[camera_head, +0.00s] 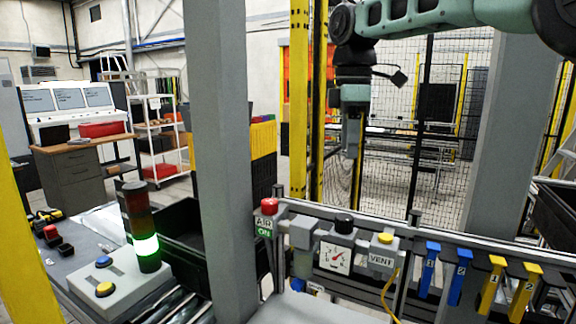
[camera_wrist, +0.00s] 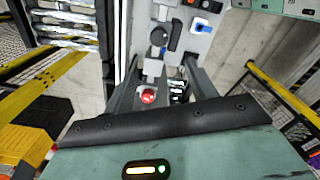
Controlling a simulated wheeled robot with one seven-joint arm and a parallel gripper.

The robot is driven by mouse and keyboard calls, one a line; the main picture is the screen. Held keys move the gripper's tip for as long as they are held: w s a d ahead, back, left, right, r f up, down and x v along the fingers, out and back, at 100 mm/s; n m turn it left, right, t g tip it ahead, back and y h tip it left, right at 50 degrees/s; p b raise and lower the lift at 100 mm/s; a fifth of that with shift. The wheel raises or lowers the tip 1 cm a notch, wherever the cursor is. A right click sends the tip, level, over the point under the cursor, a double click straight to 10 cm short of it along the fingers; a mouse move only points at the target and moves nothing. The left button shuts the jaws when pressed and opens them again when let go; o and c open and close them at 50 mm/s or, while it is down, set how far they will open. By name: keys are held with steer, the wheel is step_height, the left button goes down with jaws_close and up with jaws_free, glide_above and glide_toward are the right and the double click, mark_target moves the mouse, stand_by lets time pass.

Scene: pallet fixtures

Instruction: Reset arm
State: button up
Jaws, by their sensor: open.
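My arm, pale green with black joints, reaches in from the upper right in the head view. My gripper (camera_head: 352,150) hangs from it, fingers pointing down, above and behind the fixture panel. It is open, and I see nothing held in it. It is clear of the panel. In the wrist view a green housing of mine with a black edge fills the bottom, and I cannot make out the fingertips. Beyond it is a red button (camera_wrist: 148,96) on the panel.
The panel carries a red AIR ON button (camera_head: 269,206), a gauge (camera_head: 335,258), a yellow VENT button (camera_head: 385,238), and blue and yellow tags (camera_head: 491,286). A grey post (camera_head: 220,150) stands left of my gripper, another (camera_head: 510,130) right. A green-lit stack light (camera_head: 146,246) stands lower left.

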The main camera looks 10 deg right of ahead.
steer(key=s+a+f+m+b, duration=0.3)
steer(key=s+a+f, duration=0.2)
steer(key=s+f, duration=0.6)
steer(key=s+a+f+m+b, duration=0.25)
steer(key=s+a+f, duration=0.25)
steer(key=s+f, duration=0.65)
steer(key=s+d+f+m+b, duration=0.2)
steer(key=s+d+f, duration=0.2)
steer(key=s+f, duration=0.4)
steer(key=s, duration=0.2)
steer(key=shift+s+y, duration=0.3)
steer(key=shift+s, duration=0.05)
steer(key=shift+m, duration=0.25)
